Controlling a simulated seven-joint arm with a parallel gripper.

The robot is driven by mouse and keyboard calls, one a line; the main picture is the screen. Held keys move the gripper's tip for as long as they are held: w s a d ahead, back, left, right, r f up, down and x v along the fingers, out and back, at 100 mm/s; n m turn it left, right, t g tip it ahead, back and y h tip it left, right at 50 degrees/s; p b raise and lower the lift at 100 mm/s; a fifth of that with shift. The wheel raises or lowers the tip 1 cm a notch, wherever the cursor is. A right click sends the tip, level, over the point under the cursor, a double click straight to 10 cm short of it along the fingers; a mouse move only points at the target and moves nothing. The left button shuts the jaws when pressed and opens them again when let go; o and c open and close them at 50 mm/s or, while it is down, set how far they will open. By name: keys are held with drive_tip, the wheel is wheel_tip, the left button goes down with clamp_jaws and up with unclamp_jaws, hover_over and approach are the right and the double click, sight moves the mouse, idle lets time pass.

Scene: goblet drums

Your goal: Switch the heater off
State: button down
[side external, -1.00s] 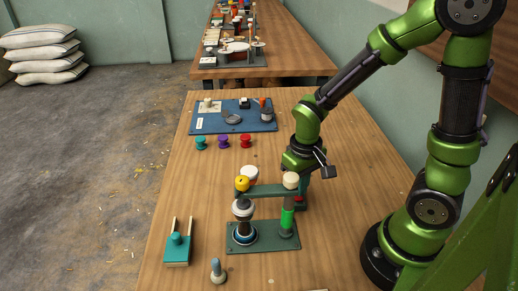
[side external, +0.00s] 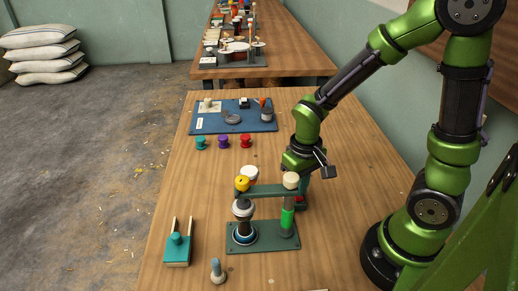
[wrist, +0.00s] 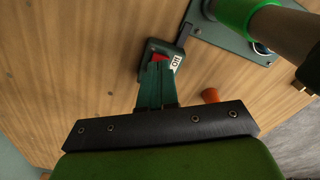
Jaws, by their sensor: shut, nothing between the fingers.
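The switch (wrist: 152,49) is a small dark green box with a red rocker (wrist: 159,57) and a white label, partly readable, in the wrist view. My gripper (wrist: 157,66) is shut and empty, its green fingertips right at the red rocker and covering part of it. I cannot tell whether they touch it or which way the rocker is tipped. In the side view a bit of red (side external: 298,198) shows behind the green post, and my fingertips there are mostly hidden by the stand's crossbar.
A stand with a green crossbar (side external: 262,191) and two posts on a green plate (side external: 262,246) stands close in front of my gripper. A blue board (side external: 205,127) and several coloured spools lie farther back. A teal block (side external: 177,249) sits at front left. The table's left middle is clear.

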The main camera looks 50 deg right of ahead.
sight(298, 198)
drive_tip(key=shift+f, duration=0.8)
idle(0.4)
drive_tip(key=shift+r, duration=3.5)
drive_tip(key=shift+a, duration=0.1)
drive_tip(key=s+a+r+m+t+y, duration=0.1)
drive_tip(key=s+a+r+t+y, duration=0.1)
drive_tip(key=r+t, duration=0.5)
wheel_tip(298, 198, up, 7)
drive_tip(key=shift+s+f, duration=0.2)
drive_tip(key=shift+s, duration=0.3)
